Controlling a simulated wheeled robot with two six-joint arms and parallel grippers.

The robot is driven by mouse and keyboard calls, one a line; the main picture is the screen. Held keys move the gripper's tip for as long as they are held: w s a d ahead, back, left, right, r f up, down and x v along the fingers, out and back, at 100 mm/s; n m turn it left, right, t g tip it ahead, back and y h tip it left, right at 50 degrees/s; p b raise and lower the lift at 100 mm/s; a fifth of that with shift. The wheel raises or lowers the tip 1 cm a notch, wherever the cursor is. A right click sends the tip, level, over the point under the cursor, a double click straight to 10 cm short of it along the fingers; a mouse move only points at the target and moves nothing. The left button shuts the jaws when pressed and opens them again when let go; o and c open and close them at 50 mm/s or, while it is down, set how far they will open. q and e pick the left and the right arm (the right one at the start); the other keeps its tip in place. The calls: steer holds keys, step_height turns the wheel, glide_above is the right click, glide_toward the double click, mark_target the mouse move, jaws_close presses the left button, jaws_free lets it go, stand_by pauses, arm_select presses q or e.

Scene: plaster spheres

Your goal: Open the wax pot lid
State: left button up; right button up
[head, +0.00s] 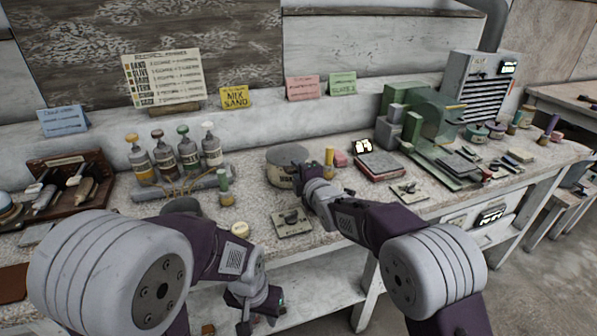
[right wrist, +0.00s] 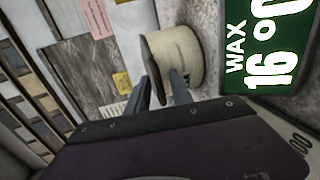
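The wax pot (head: 279,177) is a pale round pot with a flat grey lid (head: 288,154) on top, standing mid-table in the head view. In the right wrist view the pot (right wrist: 182,57) lies sideways, its dark lid edge (right wrist: 150,68) facing left. My right gripper (head: 303,174) is at the pot's right front side. Its fingers (right wrist: 160,80) look apart, with the lid's edge between or just beyond them; contact is unclear. My left gripper (head: 257,322) hangs low in front of the table edge, its fingers apart and empty.
A rack of capped bottles (head: 175,160) stands left of the pot. A yellow cylinder (head: 329,160) and a red-brown box (head: 380,165) are close on its right. A small plate with a knob (head: 292,222) lies in front. A green machine (head: 435,130) stands further right.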

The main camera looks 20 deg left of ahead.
jaws_close()
